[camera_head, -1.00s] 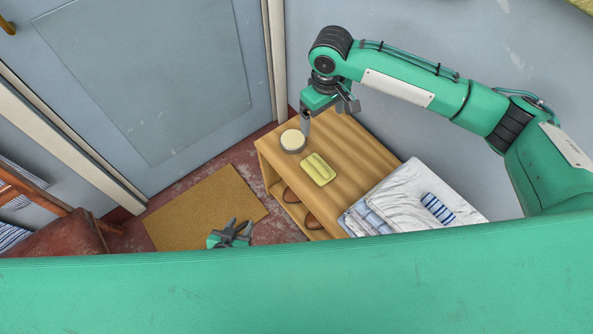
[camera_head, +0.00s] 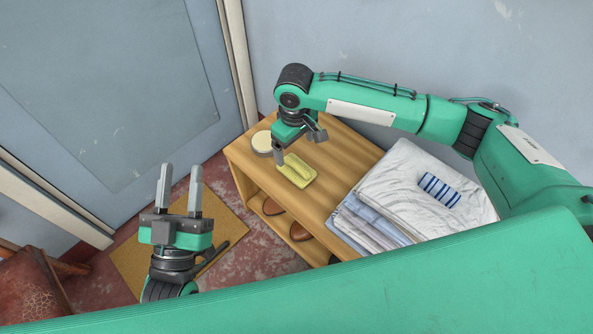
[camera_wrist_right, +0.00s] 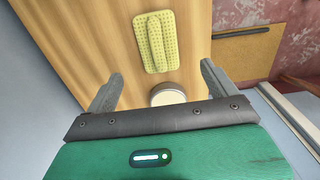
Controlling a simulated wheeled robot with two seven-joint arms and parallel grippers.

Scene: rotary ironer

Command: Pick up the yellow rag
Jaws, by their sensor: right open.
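The yellow rag (camera_head: 299,174) lies on the wooden bench top, a waffle-textured piece with a raised fold along its middle. It also shows in the right wrist view (camera_wrist_right: 146,45), beyond the fingertips. My right gripper (camera_head: 301,147) is open and empty above the bench, close to the rag at its wall side; in the head view one finger overlaps the rag's edge. I cannot tell whether it touches. In the right wrist view its fingers (camera_wrist_right: 162,75) are spread wide. My left gripper (camera_head: 180,192) is open and empty, fingers upward, left of the bench.
A round pale-topped tin (camera_head: 262,142) stands beside the rag. Folded sheets (camera_head: 385,200) with a blue-striped roll (camera_head: 439,190) lie at the bench's right end. Brown shoes (camera_head: 272,206) sit on the lower shelf. A mat (camera_head: 128,262) lies on the red floor. Walls stand behind.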

